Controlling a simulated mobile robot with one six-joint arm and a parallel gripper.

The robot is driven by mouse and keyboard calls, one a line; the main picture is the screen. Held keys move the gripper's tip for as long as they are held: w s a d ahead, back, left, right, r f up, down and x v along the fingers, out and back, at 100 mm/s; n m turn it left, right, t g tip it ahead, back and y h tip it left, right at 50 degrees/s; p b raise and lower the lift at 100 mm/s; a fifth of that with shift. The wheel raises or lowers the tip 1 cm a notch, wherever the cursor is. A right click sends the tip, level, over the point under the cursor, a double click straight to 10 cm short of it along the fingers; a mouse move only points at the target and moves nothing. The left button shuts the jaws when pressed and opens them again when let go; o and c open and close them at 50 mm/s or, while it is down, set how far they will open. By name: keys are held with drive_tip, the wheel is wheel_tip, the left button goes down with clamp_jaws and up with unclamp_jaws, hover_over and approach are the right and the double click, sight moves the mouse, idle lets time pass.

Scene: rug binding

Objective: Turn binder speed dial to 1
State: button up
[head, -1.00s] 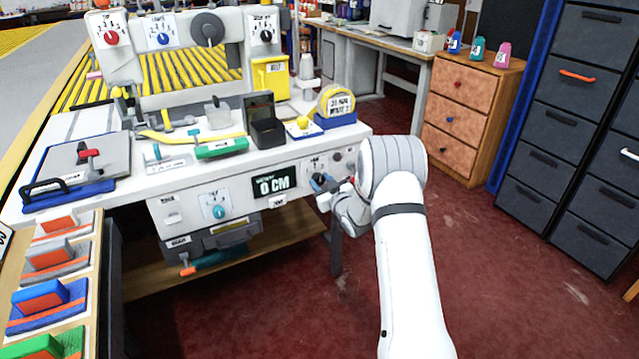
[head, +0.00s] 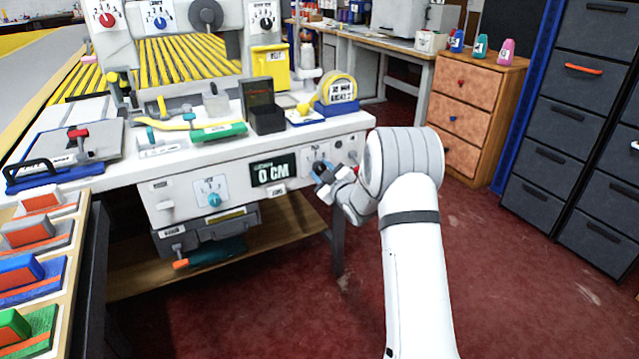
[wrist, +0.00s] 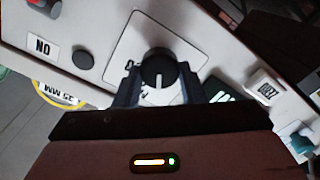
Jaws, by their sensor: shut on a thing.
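A round black dial (wrist: 158,68) with a white pointer line sits on a white label plate (wrist: 128,42) in the wrist view. The line points down in that picture. The plate's markings are mostly hidden, so I cannot read its numbers. My gripper (wrist: 158,76) is shut on this dial, one dark finger on each side. In the head view my gripper (head: 323,182) is at the right part of the bench's front panel (head: 240,186), just right of the "0 CM" display (head: 273,171). There the dial is largely hidden by the fingers.
A teal dial (head: 214,200) is left of the display. Red (head: 107,19), blue (head: 160,22) and black (head: 265,22) dials are on the upper machine. Floor right of the bench is clear.

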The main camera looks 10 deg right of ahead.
drive_tip(key=shift+a+f+n+b, duration=0.1)
drive_tip(key=shift+n+b, duration=0.7)
drive_tip(key=shift+b, duration=0.2)
drive_tip(key=shift+a+f+n+b, duration=0.1)
drive_tip(key=shift+n+b, duration=0.7)
drive_tip(key=shift+b, duration=0.15)
drive_tip(key=o, duration=1)
drive_tip(key=shift+d+r, duration=0.1)
drive_tip(key=shift+r, duration=0.05)
drive_tip(key=shift+s+d, duration=0.15)
drive_tip(key=shift+s, duration=0.1)
drive_tip(key=p+v, duration=0.1)
drive_tip(key=v, duration=0.6)
drive_tip(key=shift+s, duration=0.15)
drive_tip(key=shift+p, duration=0.3)
